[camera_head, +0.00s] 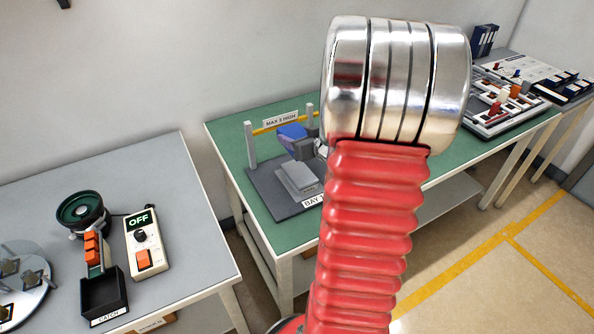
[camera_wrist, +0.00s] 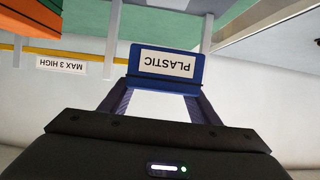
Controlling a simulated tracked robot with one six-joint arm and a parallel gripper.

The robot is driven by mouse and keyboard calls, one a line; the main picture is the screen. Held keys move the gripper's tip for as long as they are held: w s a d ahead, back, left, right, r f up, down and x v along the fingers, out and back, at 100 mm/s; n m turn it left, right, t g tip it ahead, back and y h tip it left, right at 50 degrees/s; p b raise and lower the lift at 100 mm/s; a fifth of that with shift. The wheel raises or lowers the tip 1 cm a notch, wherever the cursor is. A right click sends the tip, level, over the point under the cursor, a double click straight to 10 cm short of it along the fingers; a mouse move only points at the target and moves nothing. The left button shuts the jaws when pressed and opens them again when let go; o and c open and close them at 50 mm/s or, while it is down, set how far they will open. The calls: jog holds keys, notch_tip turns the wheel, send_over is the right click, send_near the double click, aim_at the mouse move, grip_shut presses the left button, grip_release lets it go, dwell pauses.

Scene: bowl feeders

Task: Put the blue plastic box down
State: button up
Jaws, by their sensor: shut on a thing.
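The blue plastic box (camera_head: 292,134) is held in my gripper (camera_head: 299,147) over the bay on the green table. In the wrist view the box (camera_wrist: 166,80) shows its white PLASTIC label upside down, between the two fingers of my gripper (camera_wrist: 163,91). The dark bay mat (camera_head: 262,184) carries a grey box-like block (camera_head: 297,178) below the held box. My arm hides the right part of the bay. I cannot tell the exact gap beneath the blue box.
Upright posts (camera_head: 250,146) and a yellow bar with a MAX 3 HIGH sign (camera_head: 281,119) stand behind the bay. The grey table (camera_head: 190,240) at left holds a bowl feeder (camera_head: 82,210), an OFF control box (camera_head: 146,240) and a black catch bin (camera_head: 104,298).

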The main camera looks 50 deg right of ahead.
jog(key=shift+s+d, duration=0.15)
jog(key=shift+f, duration=0.35)
jog(key=shift+s+d+f, duration=0.1)
jog(key=shift+f, duration=2.45)
jog(key=shift+f, duration=0.1)
jog(key=shift+f, duration=1.95)
jog(key=shift+f, duration=0.1)
jog(key=o, duration=1.2)
jog(key=shift+s, duration=0.1)
